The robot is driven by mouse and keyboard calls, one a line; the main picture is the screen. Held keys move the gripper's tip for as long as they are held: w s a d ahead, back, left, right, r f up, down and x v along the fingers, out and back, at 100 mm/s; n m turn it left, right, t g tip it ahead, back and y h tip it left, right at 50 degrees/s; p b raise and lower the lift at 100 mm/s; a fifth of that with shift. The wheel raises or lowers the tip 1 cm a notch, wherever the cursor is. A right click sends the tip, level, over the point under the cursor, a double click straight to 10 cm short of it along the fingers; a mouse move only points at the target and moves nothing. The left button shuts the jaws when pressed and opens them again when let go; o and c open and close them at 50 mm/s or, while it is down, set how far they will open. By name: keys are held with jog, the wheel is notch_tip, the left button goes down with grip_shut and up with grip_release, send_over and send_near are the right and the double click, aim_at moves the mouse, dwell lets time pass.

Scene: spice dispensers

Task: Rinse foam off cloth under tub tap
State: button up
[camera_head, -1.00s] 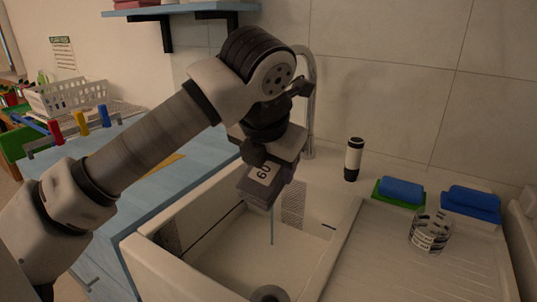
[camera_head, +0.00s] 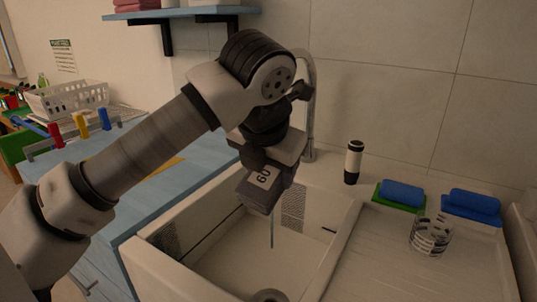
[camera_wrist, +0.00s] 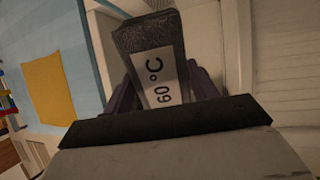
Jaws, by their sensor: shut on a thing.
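My gripper (camera_head: 266,174) is shut on a dark grey folded cloth (camera_head: 258,195) with a white label reading 60 °C. It holds the cloth in the air over the white tub (camera_head: 232,268), in front of the tap. In the wrist view the cloth (camera_wrist: 146,36) stands out between the fingers, label facing the camera. The chrome tap (camera_head: 310,110) rises behind my arm; its spout is mostly hidden. A thin bluish vertical line, which looks like a water stream (camera_head: 272,232), shows below the cloth. I cannot make out foam on the cloth.
A black-and-white bottle (camera_head: 353,162) stands behind the tub. Right of it are a blue sponge on a green tray (camera_head: 401,194), a blue sponge on a blue tray (camera_head: 471,205) and a clear glass (camera_head: 430,235) on the drainboard. A blue counter (camera_head: 125,165) lies left.

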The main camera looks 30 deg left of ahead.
dwell(0.3)
jog(key=shift+s+d+r+p, duration=0.2)
jog(key=shift+s+d+r, duration=0.2)
jog(key=shift+s+r, duration=0.3)
jog(key=shift+s+d+r+p, duration=0.25)
jog(key=shift+s+d+r, duration=0.1)
jog(key=shift+s+r, duration=0.35)
jog(key=shift+s+d+r+p, duration=0.2)
jog(key=shift+s+d+r, duration=0.2)
jog(key=shift+s+r, duration=0.3)
jog(key=shift+s, duration=0.1)
